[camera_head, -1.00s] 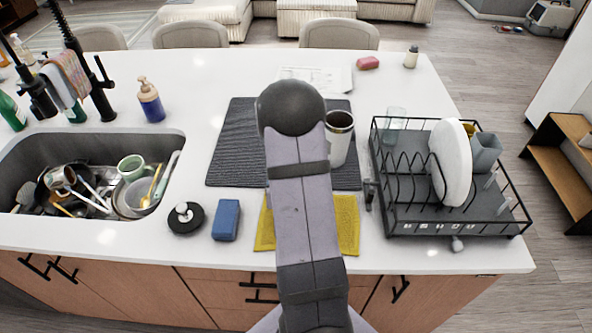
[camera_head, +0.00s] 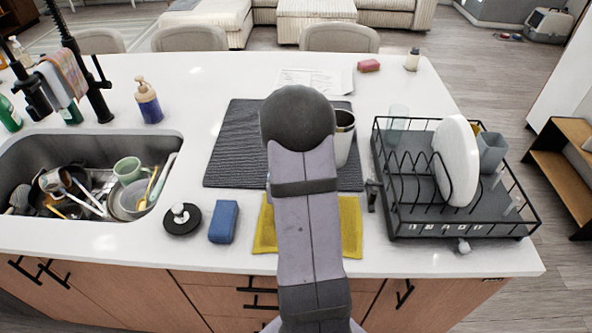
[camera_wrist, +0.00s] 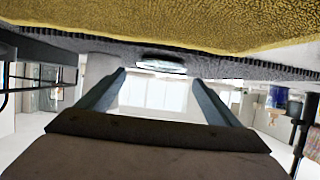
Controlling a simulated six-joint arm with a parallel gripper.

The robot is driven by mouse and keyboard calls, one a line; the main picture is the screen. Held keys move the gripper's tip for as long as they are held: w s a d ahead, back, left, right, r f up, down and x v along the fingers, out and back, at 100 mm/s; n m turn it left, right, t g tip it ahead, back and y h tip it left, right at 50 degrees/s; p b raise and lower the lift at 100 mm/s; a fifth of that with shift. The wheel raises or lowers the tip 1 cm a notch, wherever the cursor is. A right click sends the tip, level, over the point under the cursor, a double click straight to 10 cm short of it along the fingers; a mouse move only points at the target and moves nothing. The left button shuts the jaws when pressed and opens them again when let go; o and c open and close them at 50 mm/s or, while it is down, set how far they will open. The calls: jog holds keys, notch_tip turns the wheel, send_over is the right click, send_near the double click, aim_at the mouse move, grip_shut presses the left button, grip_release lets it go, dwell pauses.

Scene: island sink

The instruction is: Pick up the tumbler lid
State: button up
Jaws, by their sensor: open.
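In the wrist view, which is upside down, a small flat pale thing with a dark edge (camera_wrist: 162,65) lies on the grey mat; it looks like the tumbler lid. It is ahead of my gripper (camera_wrist: 160,77), between the lines of the two fingers and apart from them. The gripper is open and empty. In the head view my arm hides the gripper and that part of the mat. The white tumbler (camera_head: 343,146) stands upright and open on the mat, partly behind my arm.
The grey mat (camera_head: 232,150) lies behind a yellow cloth (camera_head: 351,226). A dish rack (camera_head: 430,222) with a white plate stands right. Left are a blue sponge (camera_head: 223,221), a black disc with white knob (camera_head: 182,220) and the full sink (camera_head: 30,150).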

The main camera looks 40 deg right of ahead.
jog(key=shift+p+x, duration=1)
jog(key=shift+x, duration=1.45)
jog(key=c, duration=1)
